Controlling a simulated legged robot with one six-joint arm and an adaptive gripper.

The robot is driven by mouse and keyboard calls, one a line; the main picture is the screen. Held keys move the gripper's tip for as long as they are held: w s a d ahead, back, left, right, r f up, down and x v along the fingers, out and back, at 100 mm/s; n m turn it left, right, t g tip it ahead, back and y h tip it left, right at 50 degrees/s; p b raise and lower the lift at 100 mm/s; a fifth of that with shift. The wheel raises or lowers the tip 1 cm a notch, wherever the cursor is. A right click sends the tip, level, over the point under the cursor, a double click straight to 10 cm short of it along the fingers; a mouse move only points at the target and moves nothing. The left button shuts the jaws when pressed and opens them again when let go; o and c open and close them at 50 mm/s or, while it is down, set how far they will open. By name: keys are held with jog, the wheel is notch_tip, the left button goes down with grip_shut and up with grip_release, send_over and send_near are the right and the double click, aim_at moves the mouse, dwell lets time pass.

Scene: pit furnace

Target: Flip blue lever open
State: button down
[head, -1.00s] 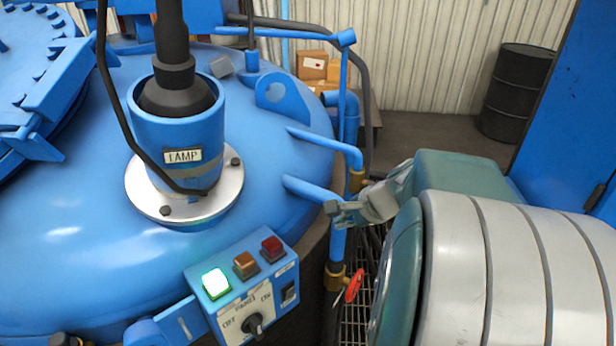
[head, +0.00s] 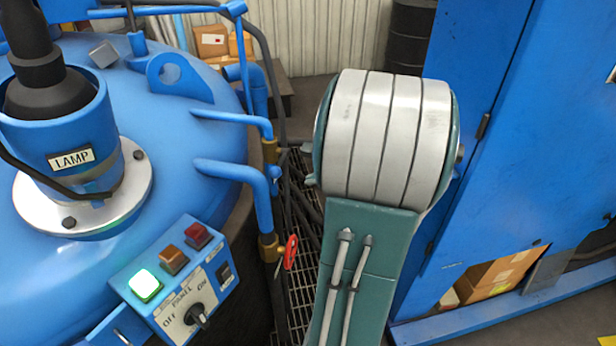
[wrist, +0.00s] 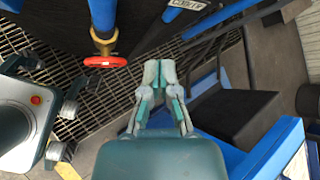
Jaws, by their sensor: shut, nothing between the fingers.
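In the head view, two blue pipes (head: 232,170) come off the vessel to brass valves. The lower brass valve (head: 268,246) has a red handle (head: 291,252). In the wrist view, a red handle (wrist: 105,61) sits below a brass fitting (wrist: 103,40), left of my gripper (wrist: 159,72). My gripper is shut and empty, its fingertips together and apart from that handle. In the head view my arm hides most or all of it.
The blue vessel (head: 150,200) with its lamp and control panel (head: 172,285) fills the left. A blue cabinet (head: 465,130) stands close on the right. Metal grating (head: 300,290) lies between them. Boxes (head: 212,42) and a dark drum (head: 410,35) are behind.

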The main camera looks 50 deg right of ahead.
aim_at(281, 162)
jog(key=w+a+f, duration=0.1)
jog(key=w+a, duration=0.1)
jog(key=w, duration=0.4)
jog(key=shift+w+f, duration=0.25)
jog(key=shift+w, duration=0.05)
